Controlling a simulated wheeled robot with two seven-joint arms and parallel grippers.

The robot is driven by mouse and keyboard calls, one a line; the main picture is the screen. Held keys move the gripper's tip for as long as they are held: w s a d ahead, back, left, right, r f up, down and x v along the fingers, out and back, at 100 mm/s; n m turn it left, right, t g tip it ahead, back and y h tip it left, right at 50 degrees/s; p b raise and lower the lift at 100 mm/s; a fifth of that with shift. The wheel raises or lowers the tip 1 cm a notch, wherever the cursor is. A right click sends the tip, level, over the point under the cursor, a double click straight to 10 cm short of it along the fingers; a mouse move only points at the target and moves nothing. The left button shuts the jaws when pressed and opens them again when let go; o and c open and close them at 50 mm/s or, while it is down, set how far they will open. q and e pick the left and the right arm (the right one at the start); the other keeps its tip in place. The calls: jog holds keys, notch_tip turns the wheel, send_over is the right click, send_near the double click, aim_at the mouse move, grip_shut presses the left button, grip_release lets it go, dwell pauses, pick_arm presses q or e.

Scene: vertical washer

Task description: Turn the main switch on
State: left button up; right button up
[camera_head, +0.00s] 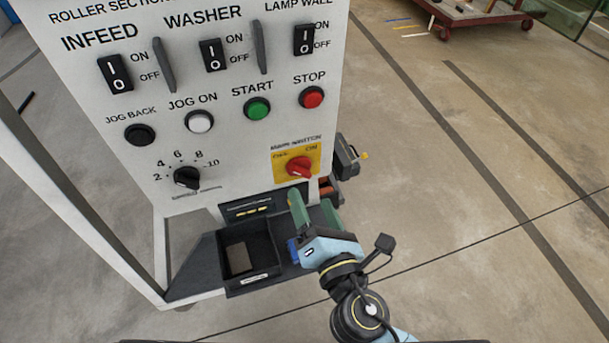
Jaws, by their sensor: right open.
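The main switch (299,167) is a red rotary knob on a yellow plate, low on the right of the white control panel (225,155). The plate has "OFF" at its left and "ON" at its right. The knob's handle slants; I cannot tell for sure which label it points to. My right gripper (314,207), with green fingers, is just below the knob and to its right, in front of the panel's lower edge. My left gripper is not in view.
Rocker switches, a black button (140,134), a white button (199,120), a green button (257,108), a red button (311,97) and a black dial (187,177) are on the panel. A black bin (247,285) stands below. The floor at right is clear; a cart (470,14) is far back.

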aim_at(301, 176)
jog(key=x, duration=0.5)
jog(key=shift+w+a+p, duration=0.1)
jog(key=shift+w+p, duration=0.2)
jog(key=shift+p, duration=0.05)
jog(key=c, duration=1)
jog(key=shift+f, duration=0.1)
